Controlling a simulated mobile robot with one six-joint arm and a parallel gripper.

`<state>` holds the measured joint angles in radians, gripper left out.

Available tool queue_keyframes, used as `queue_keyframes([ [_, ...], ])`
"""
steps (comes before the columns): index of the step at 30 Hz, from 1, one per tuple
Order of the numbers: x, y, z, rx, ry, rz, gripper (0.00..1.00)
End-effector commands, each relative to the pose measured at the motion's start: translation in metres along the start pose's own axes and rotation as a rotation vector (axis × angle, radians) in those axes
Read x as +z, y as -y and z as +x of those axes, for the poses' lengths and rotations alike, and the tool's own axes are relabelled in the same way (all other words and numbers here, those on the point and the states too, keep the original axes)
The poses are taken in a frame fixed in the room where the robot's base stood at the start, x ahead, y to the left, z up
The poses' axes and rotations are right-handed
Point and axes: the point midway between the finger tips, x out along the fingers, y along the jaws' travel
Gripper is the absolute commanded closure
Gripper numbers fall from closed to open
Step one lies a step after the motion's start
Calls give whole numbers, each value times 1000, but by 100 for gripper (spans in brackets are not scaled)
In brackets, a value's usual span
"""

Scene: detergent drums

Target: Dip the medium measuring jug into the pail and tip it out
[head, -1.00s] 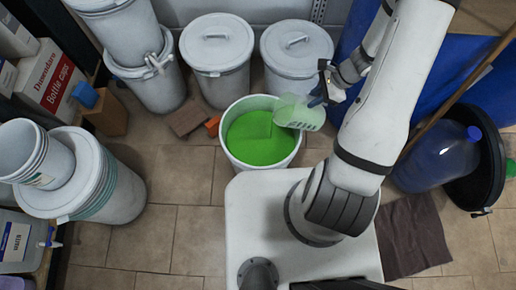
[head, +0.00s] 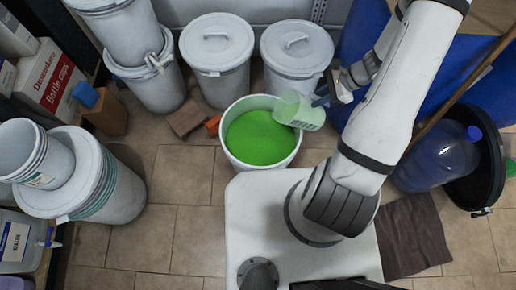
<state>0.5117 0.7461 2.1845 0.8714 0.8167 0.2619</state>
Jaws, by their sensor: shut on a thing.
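The measuring jug (head: 301,111) is pale, translucent and greenish. It is tilted over the right rim of the pail, with its mouth toward the left. The white pail (head: 233,158) stands on the floor in front of my base and holds bright green liquid (head: 258,138) with a smooth surface. My gripper (head: 327,94) is at the right of the jug, shut on its handle side. The fingers are small and partly hidden by the jug and arm. I cannot tell whether any liquid is left in the jug.
Two lidded white drums (head: 217,45) (head: 297,48) stand behind the pail. A brown block (head: 187,118) and an orange block (head: 213,125) lie at its back left. Floor tiles at the left of the pail are clear.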

Motion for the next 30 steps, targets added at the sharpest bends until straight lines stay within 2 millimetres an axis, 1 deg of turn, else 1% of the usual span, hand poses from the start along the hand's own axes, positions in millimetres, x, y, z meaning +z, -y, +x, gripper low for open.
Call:
queue_keyframes([
  [1, -10, 0, 1, -3, 55, 7, 100],
  [4, -6, -2, -2, 0, 84, 7, 100],
  [10, -6, -1, -2, 1, 89, 6, 100],
  [13, -6, -1, -4, 0, 148, 8, 100],
  [30, 14, -2, -27, -1, 801, -2, 100],
])
